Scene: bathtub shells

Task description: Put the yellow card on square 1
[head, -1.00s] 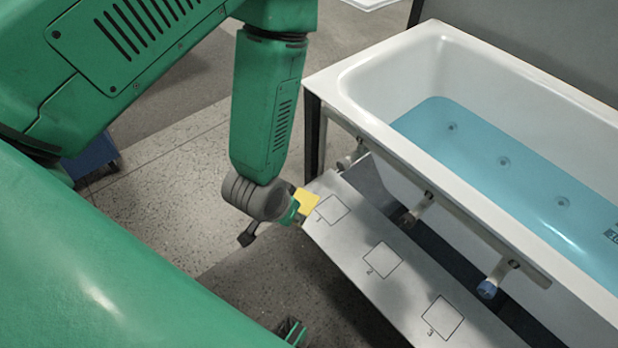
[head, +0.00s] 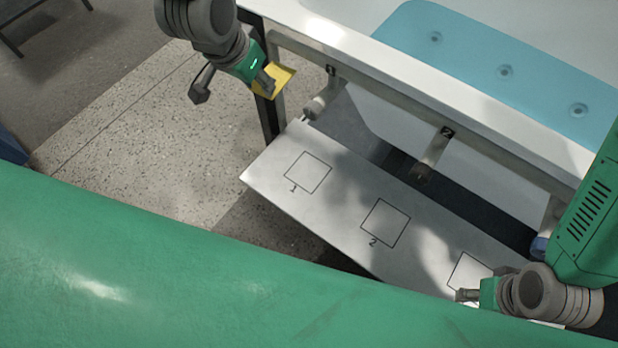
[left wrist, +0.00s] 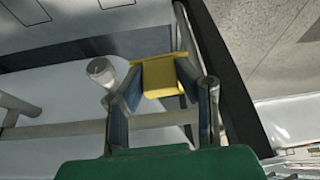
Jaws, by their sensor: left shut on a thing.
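The yellow card (head: 283,79) is held in my left gripper (head: 266,84), up and to the left of the shelf in the head view, near the tub's corner leg. In the left wrist view the card (left wrist: 162,80) sits between the two fingers of the left gripper (left wrist: 163,90). Square 1 (head: 307,172) is an empty black outline near the left end of the white shelf (head: 270,180). My right gripper (head: 468,295) is at the lower right, in front of part of square 3 (head: 467,270); its finger opening is not clear.
Square 2 (head: 385,223) is bare. The white tub (head: 390,65) with blue inside stands behind the shelf. Pipe stubs (head: 322,100) and (head: 432,155) jut from its rail above the shelf. Speckled floor (head: 150,140) lies open at the left.

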